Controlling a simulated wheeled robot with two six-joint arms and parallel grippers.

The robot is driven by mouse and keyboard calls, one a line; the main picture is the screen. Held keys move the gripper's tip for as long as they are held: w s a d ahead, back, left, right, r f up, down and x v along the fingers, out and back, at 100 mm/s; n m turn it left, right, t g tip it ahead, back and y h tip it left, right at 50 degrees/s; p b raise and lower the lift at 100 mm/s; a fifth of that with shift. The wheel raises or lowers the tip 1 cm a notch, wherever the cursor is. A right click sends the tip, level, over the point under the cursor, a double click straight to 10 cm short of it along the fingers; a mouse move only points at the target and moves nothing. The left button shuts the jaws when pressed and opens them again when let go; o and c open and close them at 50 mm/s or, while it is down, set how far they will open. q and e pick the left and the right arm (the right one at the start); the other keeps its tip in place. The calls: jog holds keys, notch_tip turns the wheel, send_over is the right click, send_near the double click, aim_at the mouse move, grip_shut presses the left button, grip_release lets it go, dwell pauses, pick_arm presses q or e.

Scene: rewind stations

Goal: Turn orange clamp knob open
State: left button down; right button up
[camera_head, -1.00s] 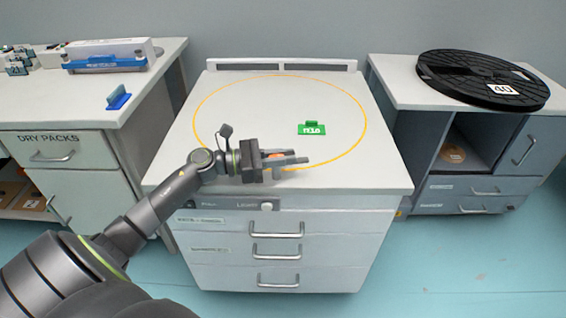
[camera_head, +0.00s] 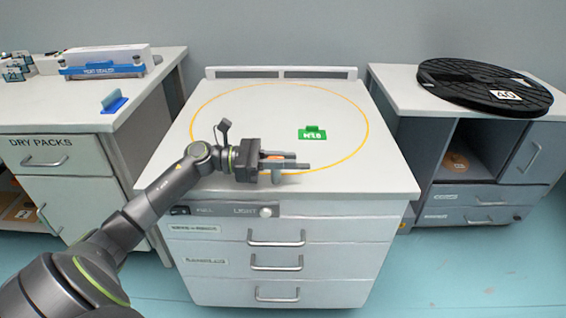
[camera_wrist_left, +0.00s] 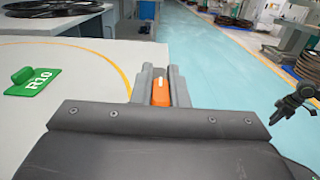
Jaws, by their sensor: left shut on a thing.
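An orange clamp knob (camera_wrist_left: 161,92) sits between the two grey fingers of my left gripper in the left wrist view. In the head view only a small orange part (camera_head: 274,154) shows between the fingers. My left gripper (camera_head: 298,164) is shut on the knob, over the front part of the white cabinet top (camera_head: 190,165). The fingers lie along both sides of the knob and hide much of it. A dark jointed arm end (camera_wrist_left: 290,102), likely my right gripper, shows small at the right edge of the wrist view; its jaws are unclear.
A green R10 marker (camera_head: 313,133) stands inside the yellow ring (camera_head: 360,103) behind the gripper. A black reel (camera_head: 450,78) lies on the right cabinet. A blue holder (camera_head: 113,102) and a sealer box (camera_head: 103,61) stand on the left counter. The ring's middle is clear.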

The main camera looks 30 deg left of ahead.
dwell(0.3)
pick_arm(q)
jog(key=c, duration=1.4)
grip_release()
jog(key=shift+d, duration=0.1)
jog(key=shift+c, duration=0.2)
